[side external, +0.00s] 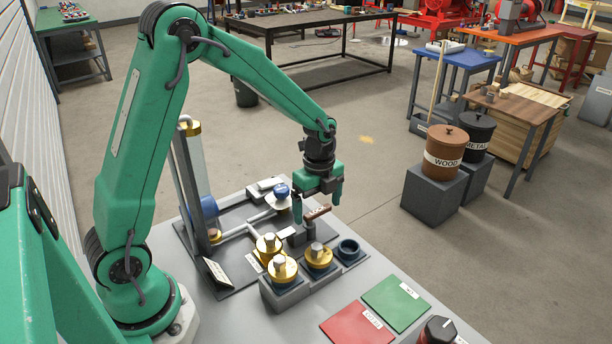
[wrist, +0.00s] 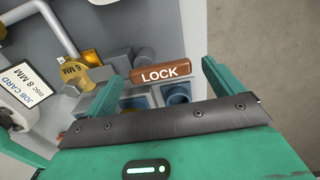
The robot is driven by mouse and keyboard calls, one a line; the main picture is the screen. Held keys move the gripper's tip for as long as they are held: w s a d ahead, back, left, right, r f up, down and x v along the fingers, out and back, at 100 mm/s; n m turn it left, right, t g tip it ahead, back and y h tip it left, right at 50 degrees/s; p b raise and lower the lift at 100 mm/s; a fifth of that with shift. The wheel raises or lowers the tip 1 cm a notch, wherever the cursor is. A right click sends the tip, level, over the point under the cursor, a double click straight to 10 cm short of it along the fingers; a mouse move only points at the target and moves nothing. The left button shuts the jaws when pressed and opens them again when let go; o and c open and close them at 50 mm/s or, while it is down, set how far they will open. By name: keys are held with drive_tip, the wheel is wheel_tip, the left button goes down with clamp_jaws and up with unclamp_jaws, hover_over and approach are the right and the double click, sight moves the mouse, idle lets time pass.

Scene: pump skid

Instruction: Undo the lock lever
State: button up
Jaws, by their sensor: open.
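The lock lever is a brown bar marked LOCK (wrist: 160,74), seen in the wrist view just beyond my gripper's fingers. In the side external view the lock lever (side external: 318,212) sits on the pump skid beside the brass parts. My gripper (side external: 317,203) is open, pointing down at the lever, with its fingers close to it. In the wrist view my gripper's fingers (wrist: 157,88) are spread, with the lever's label between and slightly ahead of them. I cannot tell whether a finger touches it.
Brass-topped pieces (side external: 283,268) stand in grey holders in front of the lever, beside an empty dark socket (side external: 348,249). A clear cylinder (side external: 196,165) rises at the left. A job card (wrist: 24,86) lies near. Red (side external: 357,324) and green (side external: 396,303) mats lie at the front right.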

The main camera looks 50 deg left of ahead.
drive_tip(key=c, duration=1)
drive_tip(key=n, duration=0.2)
drive_tip(key=a+n, duration=0.1)
drive_tip(key=n, duration=0.1)
drive_tip(key=shift+s, duration=0.1)
drive_tip(key=n, duration=0.4)
drive_tip(key=shift+s+a+n, duration=0.25)
drive_tip(key=shift+a+n, duration=0.1)
drive_tip(key=shift+n, duration=0.05)
drive_tip(key=n, duration=0.4)
drive_tip(key=shift+s+a+n, duration=0.3)
drive_tip(key=shift+s, duration=0.1)
drive_tip(key=n, duration=0.2)
drive_tip(key=s+n, duration=0.1)
drive_tip(key=n, duration=0.1)
drive_tip(key=shift+n, duration=0.3)
